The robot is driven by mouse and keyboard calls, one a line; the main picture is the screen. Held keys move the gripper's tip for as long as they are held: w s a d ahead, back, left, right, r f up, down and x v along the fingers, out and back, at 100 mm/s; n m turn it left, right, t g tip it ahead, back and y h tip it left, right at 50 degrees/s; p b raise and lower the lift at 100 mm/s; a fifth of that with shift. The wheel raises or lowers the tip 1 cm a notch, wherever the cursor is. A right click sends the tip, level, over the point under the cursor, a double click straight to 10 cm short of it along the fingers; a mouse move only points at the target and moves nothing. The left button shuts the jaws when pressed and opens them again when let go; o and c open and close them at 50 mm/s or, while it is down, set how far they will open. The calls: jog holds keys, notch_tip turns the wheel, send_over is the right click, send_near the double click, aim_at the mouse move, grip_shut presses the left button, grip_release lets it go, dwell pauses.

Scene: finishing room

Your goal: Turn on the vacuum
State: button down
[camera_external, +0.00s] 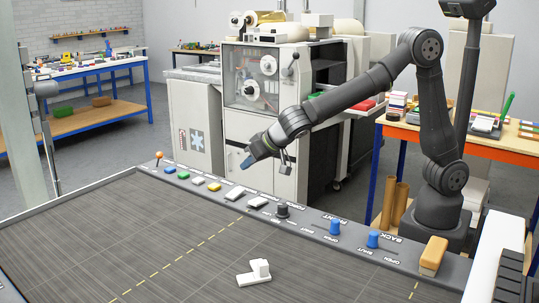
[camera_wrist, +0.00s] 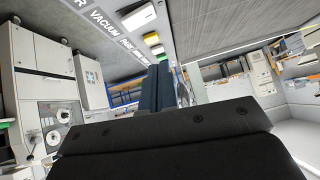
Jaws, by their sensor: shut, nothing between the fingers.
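The control panel (camera_external: 309,228) runs along the edge of the large grey bed. In the wrist view, the word VACUUM (camera_wrist: 103,20) is printed next to a white rocker switch (camera_wrist: 138,16) near the top. In the external view, two white rockers sit side by side; the left one (camera_external: 235,193) appears to be the vacuum switch. Its on or off position cannot be told. My gripper (camera_external: 247,163) is shut and empty, above and behind the panel near this rocker. In the wrist view, its dark fingers (camera_wrist: 164,84) are together, pointing toward the panel's coloured buttons.
Left of the rockers are yellow (camera_external: 198,181), green (camera_external: 183,174) and blue (camera_external: 169,169) buttons and an orange-tipped lever (camera_external: 159,155). Right are a black knob (camera_external: 283,210), blue knobs (camera_external: 334,227) and an orange block (camera_external: 433,255). A white part (camera_external: 254,275) lies on the bed.

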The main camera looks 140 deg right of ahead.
jog(key=shift+v, duration=1.2)
jog(key=shift+w+f, duration=0.1)
jog(key=shift+w, duration=0.1)
send_over(238, 194)
jog(key=f, duration=0.6)
jog(key=shift+w+a+f, duration=0.1)
jog(key=shift+a+f, duration=0.1)
jog(key=shift+f, duration=0.15)
jog(key=shift+d+f+t, duration=0.2)
jog(key=shift+f+t, duration=0.1)
jog(key=shift+f, duration=0.05)
jog(key=shift+v, duration=2.75)
jog(key=shift+d, duration=0.25)
